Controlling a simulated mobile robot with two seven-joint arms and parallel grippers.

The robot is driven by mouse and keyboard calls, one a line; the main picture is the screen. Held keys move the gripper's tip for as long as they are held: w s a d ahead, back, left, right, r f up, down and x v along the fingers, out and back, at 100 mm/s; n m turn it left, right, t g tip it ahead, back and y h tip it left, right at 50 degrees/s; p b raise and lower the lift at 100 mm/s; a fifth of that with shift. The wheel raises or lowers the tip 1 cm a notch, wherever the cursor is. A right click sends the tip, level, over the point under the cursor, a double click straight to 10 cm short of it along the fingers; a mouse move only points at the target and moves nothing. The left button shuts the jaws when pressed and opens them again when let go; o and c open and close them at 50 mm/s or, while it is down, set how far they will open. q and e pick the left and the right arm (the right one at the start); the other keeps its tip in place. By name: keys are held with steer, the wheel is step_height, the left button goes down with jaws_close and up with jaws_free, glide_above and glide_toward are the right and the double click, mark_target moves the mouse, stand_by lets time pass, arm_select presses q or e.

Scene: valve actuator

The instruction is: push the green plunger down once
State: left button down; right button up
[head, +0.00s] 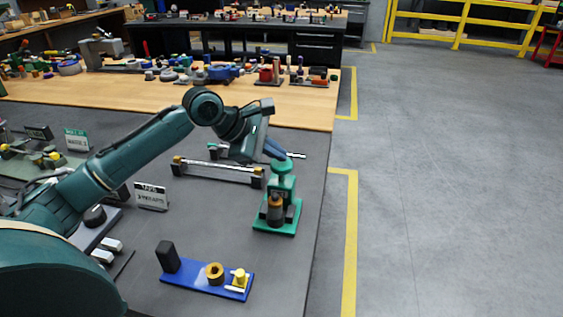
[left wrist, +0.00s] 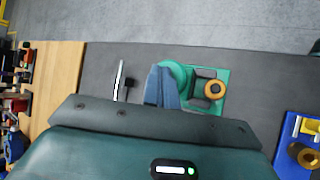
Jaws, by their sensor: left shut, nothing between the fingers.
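The green valve actuator stands near the right edge of the dark table, on a green base plate (head: 266,226). Its green plunger (head: 281,168) is at the top, and a dark cylinder with an orange-brown part (head: 275,208) sits at the front. In the left wrist view the round green plunger top (left wrist: 177,71) shows partly behind the fingers, with the orange-brown part (left wrist: 215,89) to its right. My left gripper (head: 281,153) has its blue fingers shut and empty, right at the plunger top. I cannot tell whether they touch it. My right gripper is not in view.
A blue plate (head: 198,283) with a black block and brass fittings lies in front. A metal rail (head: 217,172) on black supports is behind and left. A small sign (head: 151,197) stands left. The table's right edge is close to the actuator.

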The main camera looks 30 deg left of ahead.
mark_target(276, 163)
arm_select(q)
steer(key=shift+f, duration=1.05)
stand_by(0.8)
steer(key=shift+r+p, duration=1.55)
steer(key=shift+p, duration=0.25)
steer(key=shift+r, duration=0.1)
step_height(276, 163, up, 2)
steer(key=p, duration=0.3)
steer(key=shift+r, duration=0.25)
steer(key=shift+r+p, duration=0.2)
steer(key=shift+p, duration=0.1)
steer(key=shift+r, duration=0.95)
